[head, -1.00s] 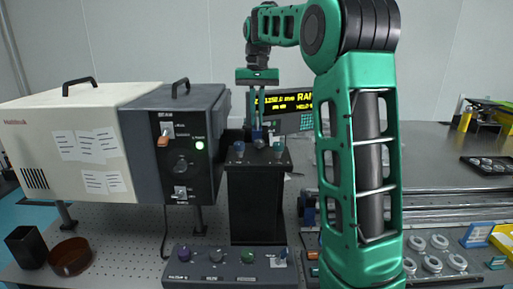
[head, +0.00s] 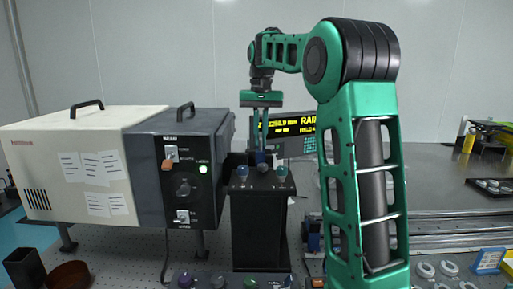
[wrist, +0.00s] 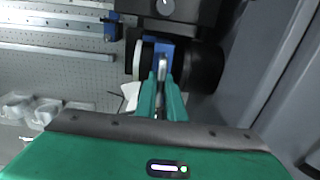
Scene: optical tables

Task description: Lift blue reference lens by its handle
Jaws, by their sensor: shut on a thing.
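My gripper (wrist: 162,90) is shut on the upright, pale handle of the blue reference lens (wrist: 158,48). The lens mount shows as a blue block just beyond my green fingertips, with a pale disc on its left and a dark round part on its right. In the head view my gripper (head: 261,142) points down over the black stand (head: 259,225), with the blue lens (head: 261,158) low between the fingers and the stand top. The lens is small there, and I cannot tell whether it touches the stand.
A cream and dark grey lamp housing (head: 185,180) stands close on the left. A yellow-text display (head: 292,130) is behind my gripper. Two knobs, one blue (head: 242,171) and one teal (head: 281,170), top the stand. Rails and rings lie at the right.

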